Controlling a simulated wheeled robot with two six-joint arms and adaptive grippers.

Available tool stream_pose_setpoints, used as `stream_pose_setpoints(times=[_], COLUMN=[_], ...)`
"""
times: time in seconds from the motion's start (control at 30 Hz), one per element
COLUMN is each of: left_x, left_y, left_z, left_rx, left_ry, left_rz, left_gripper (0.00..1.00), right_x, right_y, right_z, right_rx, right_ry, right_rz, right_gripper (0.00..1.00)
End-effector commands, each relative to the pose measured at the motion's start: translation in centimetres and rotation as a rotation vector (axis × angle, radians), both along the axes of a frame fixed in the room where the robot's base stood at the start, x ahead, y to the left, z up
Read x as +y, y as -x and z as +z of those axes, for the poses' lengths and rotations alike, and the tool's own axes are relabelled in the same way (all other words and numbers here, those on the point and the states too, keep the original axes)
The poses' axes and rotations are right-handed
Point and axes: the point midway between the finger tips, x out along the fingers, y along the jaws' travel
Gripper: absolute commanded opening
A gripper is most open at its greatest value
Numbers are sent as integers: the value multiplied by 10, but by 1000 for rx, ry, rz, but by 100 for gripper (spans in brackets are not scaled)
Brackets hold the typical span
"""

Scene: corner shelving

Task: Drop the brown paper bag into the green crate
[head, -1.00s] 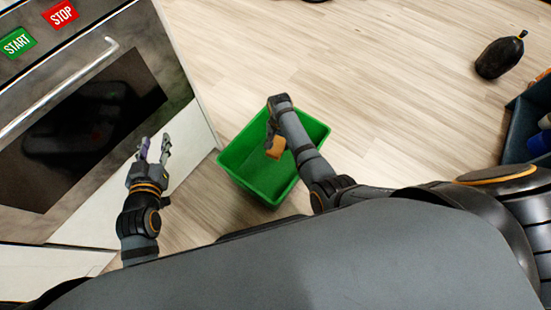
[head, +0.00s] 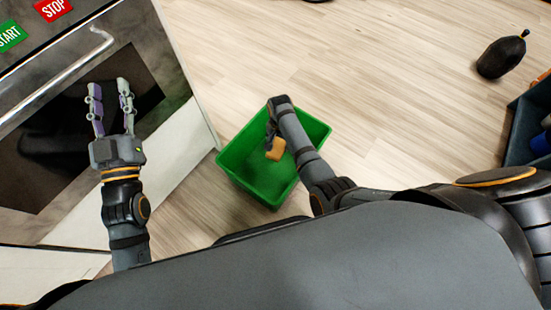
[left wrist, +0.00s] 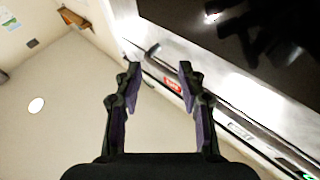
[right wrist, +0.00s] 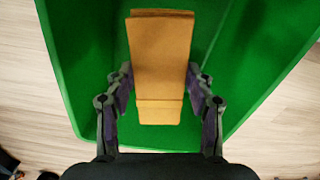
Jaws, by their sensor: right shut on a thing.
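The brown paper bag (right wrist: 160,60) is between the fingers of my right gripper (right wrist: 160,85), which is shut on it. In the head view the bag (head: 276,149) shows as a small orange-brown shape over the green crate (head: 234,165). The crate stands on the floor, and its green walls also fill much of the right wrist view (right wrist: 80,50). The bag hangs over the crate's opening; its exact height is hard to tell. My left gripper (head: 110,90) is open and empty in front of the oven door, and its spread fingers show in the left wrist view (left wrist: 160,85).
An oven (head: 60,190) with a bar handle and START and STOP labels stands at the left, close to my left gripper. A dark rounded object (head: 500,57) lies on the floor at upper right. A dark bin (head: 520,120) stands at the right edge.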

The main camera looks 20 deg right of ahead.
Motion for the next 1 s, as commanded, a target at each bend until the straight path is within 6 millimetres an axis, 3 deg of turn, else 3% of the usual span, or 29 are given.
stream_pose_setpoints(times=[0.4, 0.43, 0.6, 0.87, 1.0], left_x=[0, 0, 0, 0, 0], left_y=[2, 2, 2, 2, 2], left_z=[8, 8, 8, 8, 17], left_rx=[-33, -33, -32, -32, -32], left_ry=[0, 0, -1, -1, -1], left_rz=[-1, -1, -1, -1, -1], left_gripper=[40, 40, 40, 40, 40], right_x=[0, 0, 0, 0, 0], right_y=[0, 0, 0, 0, 0], right_z=[0, 0, -1, -1, 8], right_rx=[0, 0, 0, 0, -1], right_ry=[0, 0, 0, 0, 1], right_rz=[0, 0, 0, 0, 0], right_gripper=[23, 58, 80, 80, 80])
